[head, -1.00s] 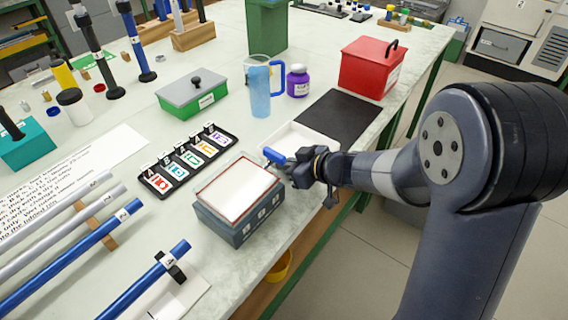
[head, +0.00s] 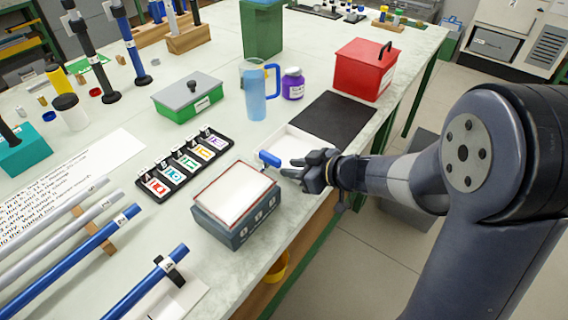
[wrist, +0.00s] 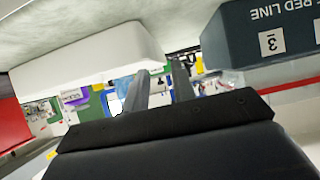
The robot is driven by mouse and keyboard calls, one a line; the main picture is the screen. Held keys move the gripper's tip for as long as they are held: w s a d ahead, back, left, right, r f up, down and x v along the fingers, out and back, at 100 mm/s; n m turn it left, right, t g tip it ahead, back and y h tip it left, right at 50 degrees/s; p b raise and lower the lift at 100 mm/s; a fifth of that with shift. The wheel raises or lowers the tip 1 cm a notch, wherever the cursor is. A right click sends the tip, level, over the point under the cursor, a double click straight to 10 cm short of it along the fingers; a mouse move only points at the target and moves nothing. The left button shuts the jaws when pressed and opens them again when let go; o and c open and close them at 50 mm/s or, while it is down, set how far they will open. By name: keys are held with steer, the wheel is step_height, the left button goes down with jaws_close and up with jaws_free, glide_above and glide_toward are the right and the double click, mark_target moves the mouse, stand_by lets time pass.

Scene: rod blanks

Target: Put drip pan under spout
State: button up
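A shallow white tray (head: 300,143), which looks like the drip pan, lies near the bench edge behind the grey numbered box (head: 236,226). A small blue piece (head: 270,158) stands between tray and box. I cannot tell whether it is the spout or what it is attached to. My gripper (head: 298,166) is at the bench edge by the tray's near side, its fingers apart and empty. In the wrist view the fingers (wrist: 161,78) are spread, with the white tray's side (wrist: 88,62) at left and the box (wrist: 262,38) at right. My gripper partly covers the tray's near side.
A black mat (head: 336,118) and a red lidded box (head: 365,68) lie beyond the tray. A blue jug (head: 256,95) and purple jar (head: 292,84) stand behind it. A label rack (head: 185,164) is left of the box. A yellow container (head: 277,266) shows below the bench edge.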

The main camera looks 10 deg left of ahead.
mark_target(284, 165)
steer(key=p+v, duration=0.1)
steer(key=v, duration=0.6)
steer(key=shift+s+d+r+p, duration=0.15)
steer(key=shift+d+p, duration=0.2)
steer(key=shift+p, duration=0.05)
steer(key=shift+a, duration=0.15)
steer(key=b+x, duration=0.3)
steer(key=x, duration=0.9)
steer(key=shift+b, duration=0.35)
steer(key=shift+a+r+p, duration=0.1)
steer(key=shift+r+p, duration=0.15)
steer(key=shift+p, duration=0.3)
steer(key=shift+d+r, duration=0.1)
steer(key=shift+d, duration=0.25)
